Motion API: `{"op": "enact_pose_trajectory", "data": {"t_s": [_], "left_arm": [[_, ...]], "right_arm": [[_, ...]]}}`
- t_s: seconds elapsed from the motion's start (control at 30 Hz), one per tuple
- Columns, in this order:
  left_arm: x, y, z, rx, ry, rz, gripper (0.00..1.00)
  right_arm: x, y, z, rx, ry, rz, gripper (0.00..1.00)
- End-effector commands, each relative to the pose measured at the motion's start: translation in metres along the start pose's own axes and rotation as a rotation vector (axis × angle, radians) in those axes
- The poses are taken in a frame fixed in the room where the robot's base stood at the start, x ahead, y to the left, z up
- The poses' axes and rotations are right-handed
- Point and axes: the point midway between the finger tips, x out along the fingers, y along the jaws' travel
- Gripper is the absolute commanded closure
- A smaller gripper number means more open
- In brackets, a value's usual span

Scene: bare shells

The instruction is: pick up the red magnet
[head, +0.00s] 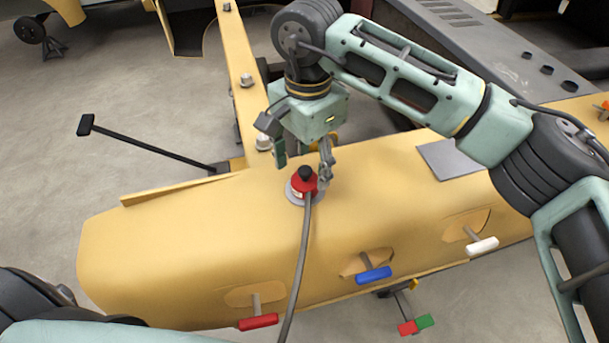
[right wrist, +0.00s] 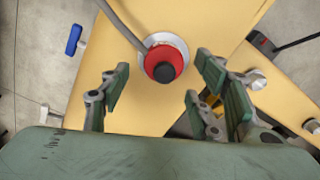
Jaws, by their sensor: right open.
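The red magnet (head: 304,184) stands upright on the yellow shell (head: 180,235), with a black knob on top and a grey disc at its base. A grey cable runs from it toward the front edge. In the right wrist view the red magnet (right wrist: 165,61) lies just beyond the fingertips, roughly midway between them. My right gripper (head: 303,160) is open and empty, behind and slightly above the magnet; its green-padded fingers also show in the right wrist view (right wrist: 160,85). The gripper does not appear to touch the magnet. My left gripper is not in view.
Red (head: 258,321), blue (head: 374,275) and white (head: 482,246) handles stick out along the shell's front side. A red and green handle (head: 416,325) hangs below. A black lever (head: 150,146) extends left. A grey plate (head: 449,159) lies right of the magnet. Bolts (head: 263,141) stand behind.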

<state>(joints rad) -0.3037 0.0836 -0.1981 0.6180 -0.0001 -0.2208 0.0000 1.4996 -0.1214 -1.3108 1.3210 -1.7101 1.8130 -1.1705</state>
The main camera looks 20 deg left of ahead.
Motion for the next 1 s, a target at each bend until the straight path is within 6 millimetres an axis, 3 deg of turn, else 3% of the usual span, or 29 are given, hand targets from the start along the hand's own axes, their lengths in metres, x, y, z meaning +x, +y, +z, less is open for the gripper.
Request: {"op": "enact_pose_trajectory", "data": {"t_s": [0.13, 0.3, 0.6, 1.0], "left_arm": [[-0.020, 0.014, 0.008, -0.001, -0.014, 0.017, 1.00], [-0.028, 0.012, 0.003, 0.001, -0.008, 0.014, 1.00], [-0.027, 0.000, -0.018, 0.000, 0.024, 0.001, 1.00], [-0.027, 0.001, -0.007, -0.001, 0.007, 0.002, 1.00]], "right_arm": [[0.016, 0.002, 0.002, -0.001, -0.004, 0.003, 0.43], [0.039, 0.002, 0.002, 0.001, -0.003, 0.001, 0.43], [0.045, 0.002, 0.002, 0.000, -0.001, 0.000, 0.43], [0.045, 0.002, 0.002, 0.000, -0.001, 0.000, 0.78]]}}
